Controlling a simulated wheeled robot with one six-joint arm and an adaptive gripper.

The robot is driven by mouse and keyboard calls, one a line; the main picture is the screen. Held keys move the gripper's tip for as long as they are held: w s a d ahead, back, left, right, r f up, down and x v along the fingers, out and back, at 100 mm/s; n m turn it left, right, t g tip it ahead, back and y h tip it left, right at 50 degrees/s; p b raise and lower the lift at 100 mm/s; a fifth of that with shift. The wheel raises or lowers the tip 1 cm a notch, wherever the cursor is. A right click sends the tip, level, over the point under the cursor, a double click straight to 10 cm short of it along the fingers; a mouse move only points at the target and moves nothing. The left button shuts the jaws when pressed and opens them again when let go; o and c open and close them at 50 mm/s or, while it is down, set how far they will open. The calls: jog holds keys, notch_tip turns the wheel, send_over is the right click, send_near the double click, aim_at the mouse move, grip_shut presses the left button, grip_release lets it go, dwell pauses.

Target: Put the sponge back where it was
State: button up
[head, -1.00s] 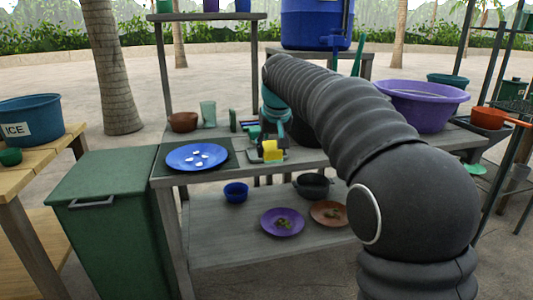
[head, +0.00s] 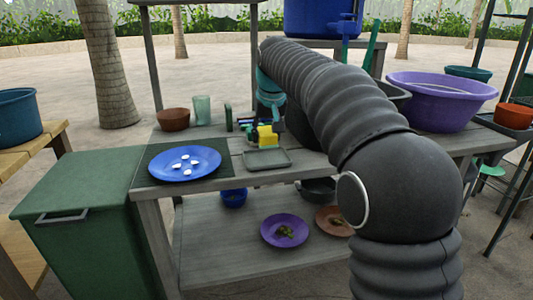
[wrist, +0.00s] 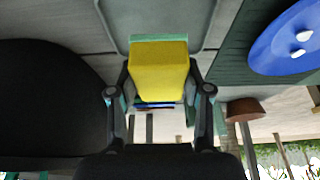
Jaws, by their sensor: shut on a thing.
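The sponge is a yellow block (head: 266,137) with a green layer; it also shows close up in the wrist view (wrist: 160,68). My gripper (head: 260,134) is shut on it, with one finger on each side in the wrist view. A shallow grey-green tray (head: 268,159) lies on the table top just in front of the sponge in the head view. Part of the tray (wrist: 118,22) also shows beyond the sponge in the wrist view. The tray's visible floor is empty. Whether the sponge touches the table or hangs above it, I cannot tell.
A blue plate (head: 184,163) with white pieces lies on a dark mat to the left. A brown bowl (head: 173,119) and a green cup (head: 202,109) stand behind it. A purple basin (head: 440,100) is at the right. The lower shelf holds plates and bowls.

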aim_at(267, 160)
jog(key=shift+f+b, duration=0.45)
jog(key=shift+f, duration=1.9)
jog(key=shift+f, duration=0.15)
jog(key=o, duration=1.1)
